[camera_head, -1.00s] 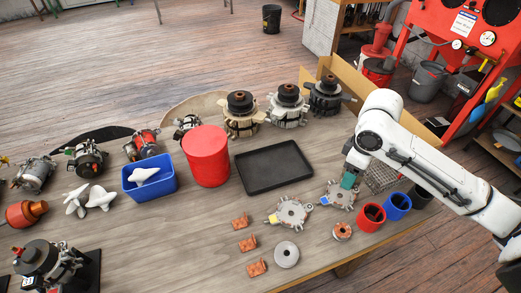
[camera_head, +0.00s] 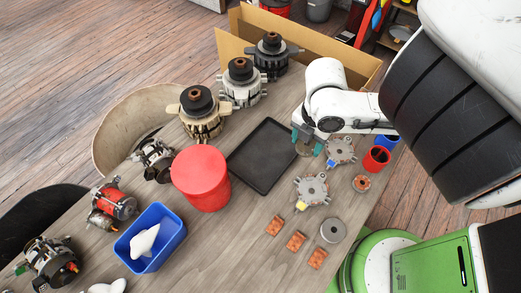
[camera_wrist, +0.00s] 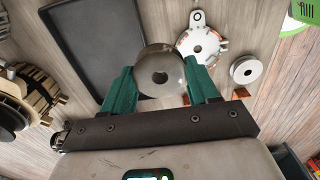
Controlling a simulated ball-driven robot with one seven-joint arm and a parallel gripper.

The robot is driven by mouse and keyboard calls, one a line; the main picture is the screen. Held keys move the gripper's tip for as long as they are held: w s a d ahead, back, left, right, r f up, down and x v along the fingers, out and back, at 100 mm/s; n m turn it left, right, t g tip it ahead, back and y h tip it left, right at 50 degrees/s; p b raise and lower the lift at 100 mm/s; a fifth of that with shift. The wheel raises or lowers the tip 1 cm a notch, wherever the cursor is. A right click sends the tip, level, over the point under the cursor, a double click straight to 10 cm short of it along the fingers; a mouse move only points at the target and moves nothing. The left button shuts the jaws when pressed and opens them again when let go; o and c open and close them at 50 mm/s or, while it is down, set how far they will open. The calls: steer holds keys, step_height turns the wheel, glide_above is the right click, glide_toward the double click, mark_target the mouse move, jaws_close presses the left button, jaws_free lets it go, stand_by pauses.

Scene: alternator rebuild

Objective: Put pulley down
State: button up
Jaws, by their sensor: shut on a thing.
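My gripper (camera_head: 307,140), with teal fingers, is over the table just right of the black tray (camera_head: 251,176). It is shut on a pulley (camera_wrist: 161,74), a round grey-brown disc with a dark centre hole, gripped at its sides in the wrist view. In the head view the pulley (camera_head: 304,149) is partly hidden by the fingers. I cannot tell whether it touches the table. A similar light grey ring (camera_head: 333,230) lies near the front table edge; it also shows in the wrist view (camera_wrist: 246,70).
A copper-coloured ring (camera_head: 361,183), a red cup (camera_head: 376,159) and copper blocks (camera_head: 296,241) are nearer the edge. A red cylinder (camera_head: 201,180) and blue bin (camera_head: 150,238) stand left. The tray is empty.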

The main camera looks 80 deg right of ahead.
steer(key=w+d+f+b, duration=0.1)
steer(key=w+f+b, duration=0.3)
steer(key=w+b, duration=0.2)
steer(key=b, duration=0.3)
glide_above(266, 155)
steer(key=s, duration=0.1)
step_height(266, 155, down, 4)
steer(key=shift+r, duration=0.1)
steer(key=shift+w+f, duration=0.5)
steer(key=shift+f, duration=1.6)
steer(key=shift+f, duration=0.2)
steer(key=o, duration=1.2)
steer(key=shift+r, duration=0.15)
